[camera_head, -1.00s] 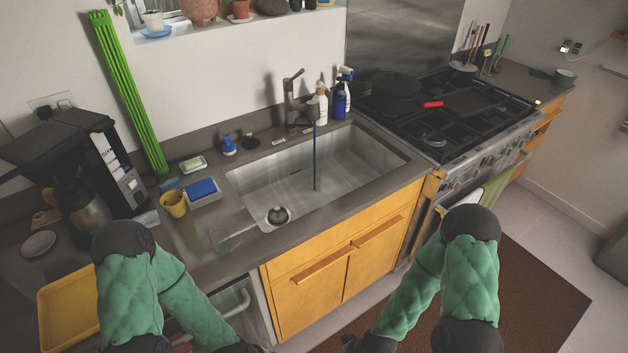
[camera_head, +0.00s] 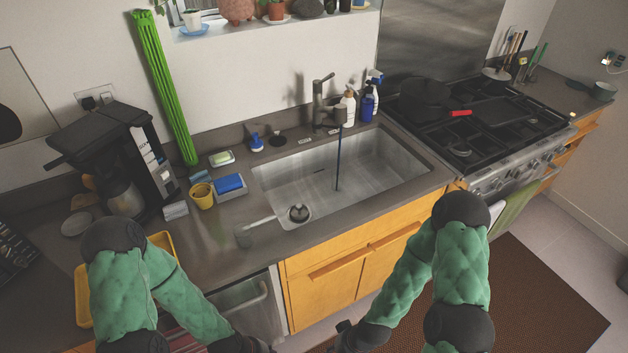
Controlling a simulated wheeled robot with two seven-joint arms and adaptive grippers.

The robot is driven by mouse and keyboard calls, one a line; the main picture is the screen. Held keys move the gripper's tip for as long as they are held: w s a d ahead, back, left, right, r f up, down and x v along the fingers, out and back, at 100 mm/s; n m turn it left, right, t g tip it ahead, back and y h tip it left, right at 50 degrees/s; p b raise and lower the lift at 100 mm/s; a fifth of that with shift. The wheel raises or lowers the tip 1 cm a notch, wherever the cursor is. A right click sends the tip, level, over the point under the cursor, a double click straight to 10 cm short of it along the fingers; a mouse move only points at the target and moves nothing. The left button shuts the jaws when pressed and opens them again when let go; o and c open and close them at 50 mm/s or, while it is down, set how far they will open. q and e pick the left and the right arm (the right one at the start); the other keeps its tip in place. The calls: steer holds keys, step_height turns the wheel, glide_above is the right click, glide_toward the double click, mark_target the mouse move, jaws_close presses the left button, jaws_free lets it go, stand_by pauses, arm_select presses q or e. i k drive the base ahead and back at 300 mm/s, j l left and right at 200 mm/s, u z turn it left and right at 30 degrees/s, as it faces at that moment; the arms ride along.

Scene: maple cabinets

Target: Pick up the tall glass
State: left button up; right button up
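A faint clear shape (camera_head: 243,236) is on the dark counter, just left of the sink's front left corner. It may be the tall glass, but it is too see-through to make out its form or whether it stands or lies. My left gripper (camera_head: 248,346) is at the bottom edge, mostly cut off, below and in front of the counter. My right gripper (camera_head: 347,332) is low in front of the maple cabinet doors, partly cut off. Both are well apart from the clear shape. Their fingers are too dark and hidden to tell open from shut.
The sink (camera_head: 350,195) has a tap (camera_head: 322,100) behind it. A yellow cup (camera_head: 202,195), a blue sponge (camera_head: 229,183) and a coffee machine (camera_head: 118,160) stand to its left. A yellow tray (camera_head: 83,300) is behind my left arm. The stove (camera_head: 490,125) is right.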

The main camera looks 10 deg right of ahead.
mark_target(336, 182)
steer(key=i+l+u, duration=0.1)
steer(key=l+u, duration=0.95)
steer(key=i+j, duration=0.05)
steer(key=j, duration=0.05)
